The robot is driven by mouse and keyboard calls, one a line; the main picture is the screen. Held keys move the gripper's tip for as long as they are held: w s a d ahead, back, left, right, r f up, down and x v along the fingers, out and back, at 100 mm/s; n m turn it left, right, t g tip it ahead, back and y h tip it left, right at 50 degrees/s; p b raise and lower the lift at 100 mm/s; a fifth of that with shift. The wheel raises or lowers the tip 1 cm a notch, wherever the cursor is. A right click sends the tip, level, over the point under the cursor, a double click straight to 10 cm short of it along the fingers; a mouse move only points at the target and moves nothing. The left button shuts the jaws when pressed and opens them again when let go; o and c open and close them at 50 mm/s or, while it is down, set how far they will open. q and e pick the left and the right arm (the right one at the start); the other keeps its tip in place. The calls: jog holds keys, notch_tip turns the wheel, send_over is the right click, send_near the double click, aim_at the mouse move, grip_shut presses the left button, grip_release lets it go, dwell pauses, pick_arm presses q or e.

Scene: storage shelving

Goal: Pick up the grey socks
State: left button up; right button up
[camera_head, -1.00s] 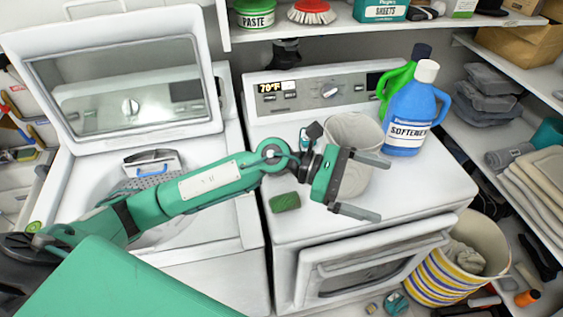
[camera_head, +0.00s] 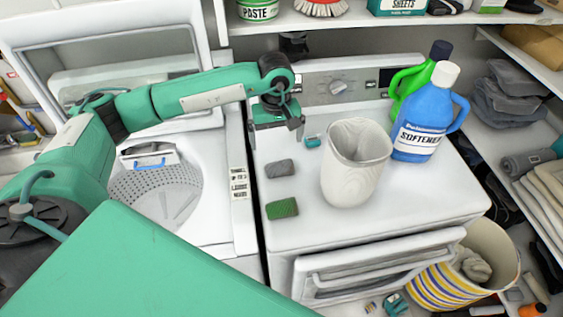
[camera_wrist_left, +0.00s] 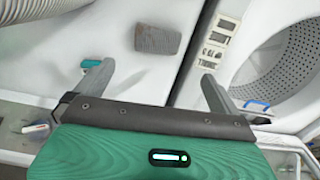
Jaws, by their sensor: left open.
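The grey socks (camera_head: 280,168) lie as a small rolled bundle on the white dryer top, left of the white bin. They also show in the left wrist view (camera_wrist_left: 158,40), beyond and between my fingertips. My left gripper (camera_head: 276,122) is open and empty, above the dryer top just behind the socks in the head view. It also shows in the left wrist view (camera_wrist_left: 153,76), its two fingers spread apart. It does not touch the socks. My right gripper is not in view.
A green rolled bundle (camera_head: 282,208) lies in front of the grey socks. A white bin (camera_head: 354,165), a blue softener bottle (camera_head: 425,115) and a green bottle (camera_head: 400,85) stand to the right. The open washer drum (camera_head: 160,190) is left.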

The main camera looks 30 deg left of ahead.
pick_arm(q)
jog(key=p, duration=0.2)
send_over(279, 163)
jog(key=f, duration=0.5)
jog(key=shift+s+a+f, duration=0.2)
jog(key=shift+s+f, duration=0.05)
jog(key=shift+f, duration=0.05)
jog(key=shift+w+f, duration=0.1)
jog(key=shift+f, duration=0.15)
jog(key=shift+d+f+p, duration=0.15)
jog(key=shift+f+p, duration=0.6)
jog(key=shift+p, duration=0.25)
notch_tip(279, 163, down, 3)
jog(key=shift+f+p, duration=0.1)
jog(key=shift+p, duration=0.7)
jog(key=shift+f, duration=0.2)
jog(key=c, duration=0.8)
jog(key=shift+c, duration=0.5)
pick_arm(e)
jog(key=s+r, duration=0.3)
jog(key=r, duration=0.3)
